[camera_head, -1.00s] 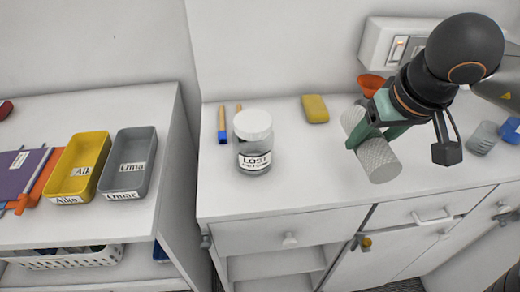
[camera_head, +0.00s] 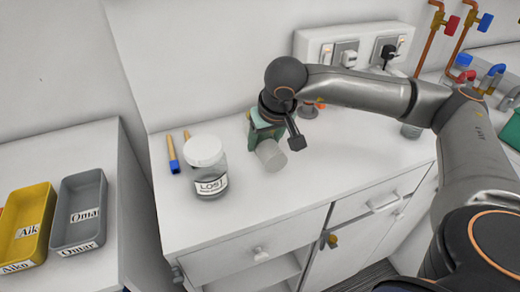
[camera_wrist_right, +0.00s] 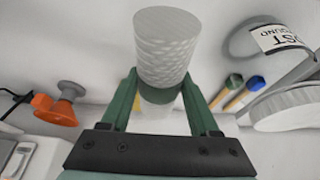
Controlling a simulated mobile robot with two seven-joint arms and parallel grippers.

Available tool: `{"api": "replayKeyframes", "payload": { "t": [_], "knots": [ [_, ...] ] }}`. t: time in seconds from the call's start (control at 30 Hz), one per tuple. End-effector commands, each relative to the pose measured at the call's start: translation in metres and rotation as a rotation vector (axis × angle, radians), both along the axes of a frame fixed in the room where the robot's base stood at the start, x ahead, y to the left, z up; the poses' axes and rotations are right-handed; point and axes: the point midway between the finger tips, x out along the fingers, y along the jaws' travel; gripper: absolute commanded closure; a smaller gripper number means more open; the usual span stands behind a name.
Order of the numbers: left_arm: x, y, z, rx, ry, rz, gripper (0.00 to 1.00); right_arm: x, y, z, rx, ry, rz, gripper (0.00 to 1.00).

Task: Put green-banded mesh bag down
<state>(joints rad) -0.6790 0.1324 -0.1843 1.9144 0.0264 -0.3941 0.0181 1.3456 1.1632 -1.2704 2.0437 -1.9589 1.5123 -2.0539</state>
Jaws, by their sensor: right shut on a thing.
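My right gripper (camera_head: 266,138) has green fingers and is shut on the mesh bag (camera_head: 271,156), a pale grey-white cylinder with a woven surface. In the right wrist view the bag (camera_wrist_right: 166,45) stands out beyond the fingers (camera_wrist_right: 162,97), with a green band at its near end between them. In the head view the bag is tilted over the white counter, right of the clear LOST jar (camera_head: 207,178). I cannot tell whether it touches the counter. My left gripper is out of view.
The counter (camera_head: 330,175) is clear to the right of the bag. An orange object (camera_wrist_right: 56,108) stands by the wall. Yellow (camera_head: 24,232) and grey (camera_head: 78,215) trays are on the left unit.

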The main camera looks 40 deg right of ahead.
Motion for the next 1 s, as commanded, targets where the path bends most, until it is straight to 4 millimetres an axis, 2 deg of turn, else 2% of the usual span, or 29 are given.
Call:
{"api": "replayKeyframes", "payload": {
  "t": [0.27, 0.43, 0.87, 0.9, 1.0],
  "knots": [
    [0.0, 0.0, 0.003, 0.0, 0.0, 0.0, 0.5, 0.017, 0.0, -0.022, 0.0, 0.003, -0.001, 0.93],
    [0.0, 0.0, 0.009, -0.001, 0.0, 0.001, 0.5, 0.015, 0.0, -0.045, 0.001, 0.002, -0.001, 0.93],
    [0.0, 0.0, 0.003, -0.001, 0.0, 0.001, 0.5, 0.015, 0.0, -0.054, 0.002, 0.0, -0.001, 0.93],
    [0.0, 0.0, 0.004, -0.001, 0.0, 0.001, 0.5, 0.015, 0.0, -0.053, 0.002, 0.0, -0.001, 0.36],
    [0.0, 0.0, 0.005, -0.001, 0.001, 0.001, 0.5, 0.015, 0.0, -0.052, 0.002, 0.001, -0.001, 0.25]
  ]
}}
